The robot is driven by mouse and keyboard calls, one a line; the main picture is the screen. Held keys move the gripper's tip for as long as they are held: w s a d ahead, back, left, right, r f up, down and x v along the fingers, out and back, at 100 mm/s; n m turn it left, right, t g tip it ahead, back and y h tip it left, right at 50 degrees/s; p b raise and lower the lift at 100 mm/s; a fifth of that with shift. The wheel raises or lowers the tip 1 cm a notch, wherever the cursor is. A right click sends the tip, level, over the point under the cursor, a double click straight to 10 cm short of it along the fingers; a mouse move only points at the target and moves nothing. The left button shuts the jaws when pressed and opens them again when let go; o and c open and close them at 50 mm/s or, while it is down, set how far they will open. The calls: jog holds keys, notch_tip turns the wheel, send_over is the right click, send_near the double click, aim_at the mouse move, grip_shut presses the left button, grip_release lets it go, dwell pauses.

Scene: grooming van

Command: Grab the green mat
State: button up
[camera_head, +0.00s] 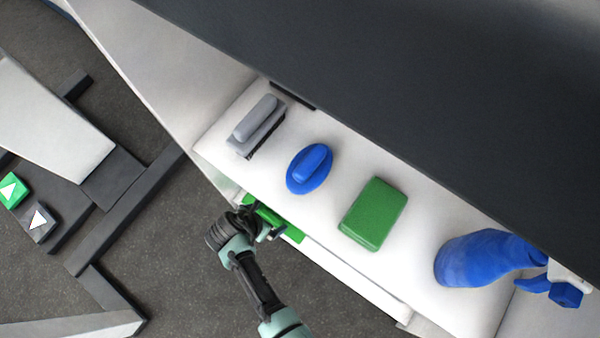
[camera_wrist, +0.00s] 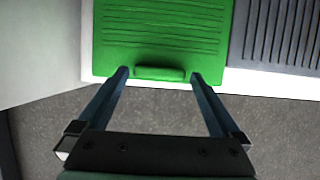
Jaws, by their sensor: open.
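The green mat (camera_wrist: 160,35) lies flat on a white shelf in the wrist view, with ribbed lines and a raised grip at its front edge. In the head view only parts of the green mat (camera_head: 292,233) show, on a lower shelf beneath the white upper shelf and partly behind my gripper. My gripper (camera_wrist: 160,76) is open and empty in the wrist view, with one finger on each side of the raised grip. I cannot tell whether the fingers touch it. In the head view my gripper (camera_head: 258,222) is at the shelf's front edge.
A dark ribbed mat (camera_wrist: 280,35) lies right of the green mat. On the upper shelf (camera_head: 225,135) stand a grey brush (camera_head: 257,122), a blue brush (camera_head: 311,167), a green block (camera_head: 373,214) and a blue spray bottle (camera_head: 485,257).

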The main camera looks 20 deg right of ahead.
jog(key=shift+b+x, duration=0.35)
jog(key=shift+x, duration=0.55)
jog(key=c, duration=1.2)
jog(key=shift+c, duration=0.2)
jog(key=shift+r, duration=0.25)
